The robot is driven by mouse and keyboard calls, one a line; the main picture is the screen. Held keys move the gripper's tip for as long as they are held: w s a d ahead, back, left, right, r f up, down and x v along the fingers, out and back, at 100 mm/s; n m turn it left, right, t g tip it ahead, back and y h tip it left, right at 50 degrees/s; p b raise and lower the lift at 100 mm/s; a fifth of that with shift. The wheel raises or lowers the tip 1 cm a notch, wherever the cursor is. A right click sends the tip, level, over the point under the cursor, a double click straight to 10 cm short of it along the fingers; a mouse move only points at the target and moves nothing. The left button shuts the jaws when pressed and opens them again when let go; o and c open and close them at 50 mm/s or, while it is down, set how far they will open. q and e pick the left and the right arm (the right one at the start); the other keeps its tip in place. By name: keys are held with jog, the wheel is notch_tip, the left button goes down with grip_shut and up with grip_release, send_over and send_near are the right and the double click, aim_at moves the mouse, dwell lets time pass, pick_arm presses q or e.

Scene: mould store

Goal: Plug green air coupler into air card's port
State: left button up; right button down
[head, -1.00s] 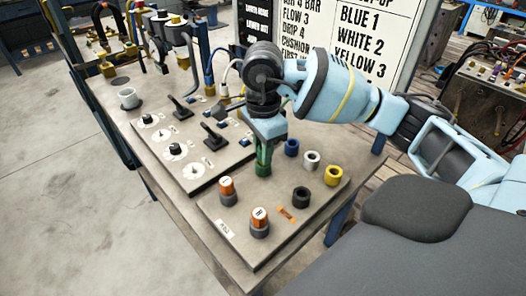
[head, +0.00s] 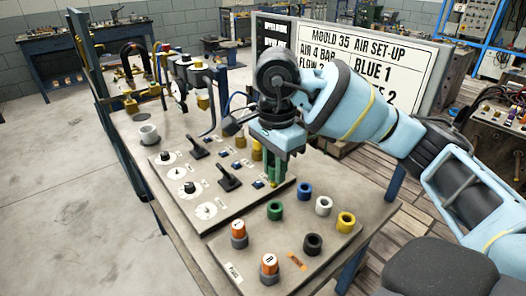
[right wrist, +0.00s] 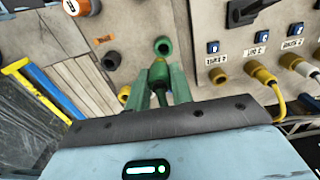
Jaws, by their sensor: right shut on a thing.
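My right gripper (head: 276,176) points down over the back of the bench panel. It is shut on a green coupler (right wrist: 160,76), which sits between its fingers in the right wrist view. A hollow green ring (head: 275,210) stands on the panel below the gripper, apart from it; it also shows beyond the coupler in the right wrist view (right wrist: 162,46). The air card (head: 345,65) is a white sign behind the arm, reading "MOULD 35 AIR SET-UP", partly hidden. My left gripper is not in view.
Blue (head: 304,191), white (head: 323,206), yellow (head: 346,222) and black (head: 312,243) rings stand near the green one. Two orange-topped cylinders (head: 269,268) stand in front. Black levers (head: 229,180) and dials are to the left. Yellow plugs with cables (right wrist: 262,75) stick out of the panel.

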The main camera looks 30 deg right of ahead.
jog(key=s+a+f+n, duration=0.2)
jog(key=n, duration=0.3)
jog(key=s+a+f+n, duration=0.2)
jog(key=a+n, duration=0.1)
jog(key=n, duration=0.3)
jog(key=s+a+f+n, duration=0.2)
jog(key=n, duration=0.4)
jog(key=shift+a+f, duration=0.2)
jog(key=shift+f, duration=0.2)
